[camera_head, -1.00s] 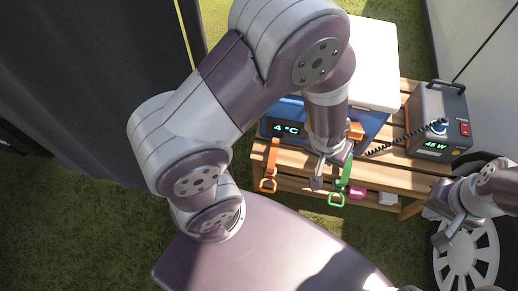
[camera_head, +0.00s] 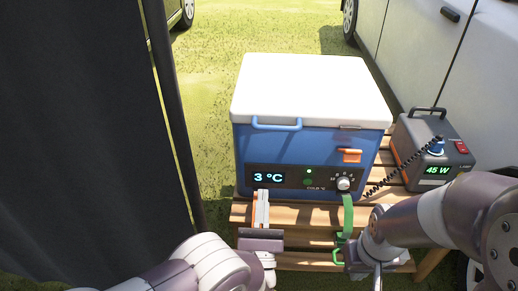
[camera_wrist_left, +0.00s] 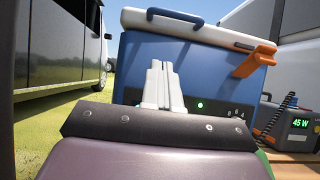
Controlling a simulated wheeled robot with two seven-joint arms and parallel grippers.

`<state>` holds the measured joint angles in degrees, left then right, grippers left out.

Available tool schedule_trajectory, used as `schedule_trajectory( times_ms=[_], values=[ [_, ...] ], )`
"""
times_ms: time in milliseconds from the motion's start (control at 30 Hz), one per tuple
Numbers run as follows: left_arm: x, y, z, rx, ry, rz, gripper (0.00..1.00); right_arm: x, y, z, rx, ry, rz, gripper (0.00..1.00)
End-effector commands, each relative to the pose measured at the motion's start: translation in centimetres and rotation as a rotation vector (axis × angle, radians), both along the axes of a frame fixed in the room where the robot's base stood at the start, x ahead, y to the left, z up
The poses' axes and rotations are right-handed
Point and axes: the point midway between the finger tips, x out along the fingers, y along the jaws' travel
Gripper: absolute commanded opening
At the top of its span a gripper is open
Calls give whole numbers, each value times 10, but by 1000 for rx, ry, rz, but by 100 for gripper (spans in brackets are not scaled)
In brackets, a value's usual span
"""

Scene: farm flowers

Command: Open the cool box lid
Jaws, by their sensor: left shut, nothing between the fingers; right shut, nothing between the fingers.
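The cool box (camera_head: 290,150) is blue and stands on a slatted wooden bench; its white lid (camera_head: 312,90) lies down on top. An orange latch (camera_head: 348,155) is on its front right and a blue handle (camera_head: 277,126) on its front left. In the left wrist view, the latch (camera_wrist_left: 258,58) sticks out from the box. My left gripper (camera_head: 262,196) is shut and empty, in front of the display, below the handle; its fingers (camera_wrist_left: 163,72) point up at the box front. My right gripper (camera_head: 376,276) is shut and empty, low by the green strap.
A grey power unit (camera_head: 432,150) with a coiled cable stands to the right of the box. A green strap (camera_head: 346,222) hangs over the bench (camera_head: 310,238). A dark curtain (camera_head: 80,120) closes off the left; a white vehicle (camera_head: 450,60) stands at the right.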

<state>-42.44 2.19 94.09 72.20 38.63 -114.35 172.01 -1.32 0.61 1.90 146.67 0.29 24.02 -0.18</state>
Motion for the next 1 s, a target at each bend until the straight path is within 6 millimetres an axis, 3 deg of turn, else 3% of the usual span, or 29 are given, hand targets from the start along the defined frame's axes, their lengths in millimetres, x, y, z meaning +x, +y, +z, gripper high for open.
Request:
schedule_trajectory(
  times_ms=[433,700,1000],
  values=[
    [77,1,47,2,-2,2,0,0,0,-22,0,0,0,0],
    [84,1,83,3,0,2,0,0,0,-28,0,0,0,0],
    [85,0,89,5,3,2,0,0,0,-28,0,0,0,0]
  ],
)
